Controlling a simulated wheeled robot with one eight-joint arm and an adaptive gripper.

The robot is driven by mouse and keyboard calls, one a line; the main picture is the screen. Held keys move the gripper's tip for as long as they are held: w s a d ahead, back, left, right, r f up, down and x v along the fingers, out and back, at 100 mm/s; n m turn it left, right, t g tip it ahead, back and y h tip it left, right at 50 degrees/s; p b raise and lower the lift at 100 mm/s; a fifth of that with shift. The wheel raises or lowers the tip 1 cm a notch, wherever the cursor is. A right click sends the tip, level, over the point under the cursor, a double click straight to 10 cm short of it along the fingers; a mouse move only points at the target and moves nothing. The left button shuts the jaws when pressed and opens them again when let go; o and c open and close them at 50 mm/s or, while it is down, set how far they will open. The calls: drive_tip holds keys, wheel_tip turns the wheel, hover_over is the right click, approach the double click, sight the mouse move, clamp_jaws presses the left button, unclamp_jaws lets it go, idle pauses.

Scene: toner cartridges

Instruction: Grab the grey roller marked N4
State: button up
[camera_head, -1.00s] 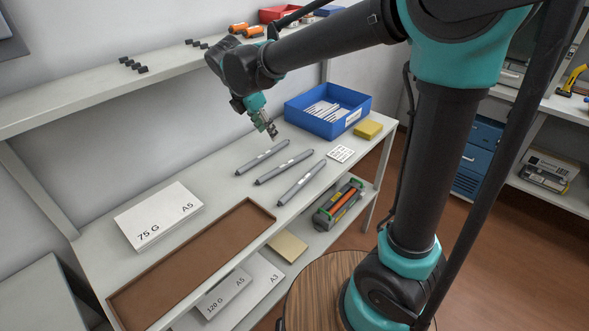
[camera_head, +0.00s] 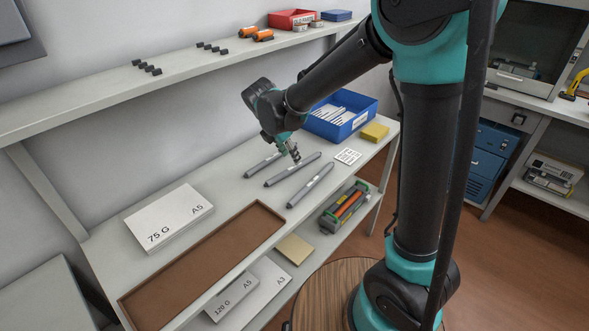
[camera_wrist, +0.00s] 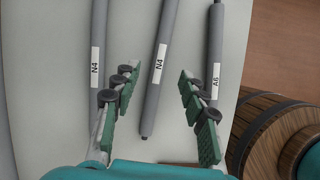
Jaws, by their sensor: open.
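Three grey rollers lie side by side on the bench top. In the wrist view, the left roller (camera_wrist: 99,25) and the middle roller (camera_wrist: 151,100) both have white N4 labels; the right roller (camera_wrist: 215,35) is labelled A6. In the head view they show as a back roller (camera_head: 262,166), a middle roller (camera_head: 287,172) and a front roller (camera_head: 311,186). My gripper (camera_wrist: 160,75) is open and empty. Its fingers stand either side of the middle N4 roller, and the left finger partly covers the left roller. In the head view my gripper (camera_head: 295,156) hangs above the middle roller; the height gap is unclear.
A blue bin (camera_head: 352,122) with white items, a yellow block (camera_head: 375,132) and a white card (camera_head: 348,157) lie beyond the rollers. A brown tray (camera_head: 205,262) and a paper stack (camera_head: 169,217) are left. A shelf (camera_head: 90,95) runs above.

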sight(294, 166)
drive_tip(key=shift+s+x, duration=0.1)
drive_tip(key=shift+x, duration=1.25)
drive_tip(key=shift+s+x, duration=0.15)
drive_tip(key=shift+x, duration=1.2)
drive_tip(key=shift+a, duration=0.2)
drive_tip(key=shift+c, duration=0.2)
clamp_jaws()
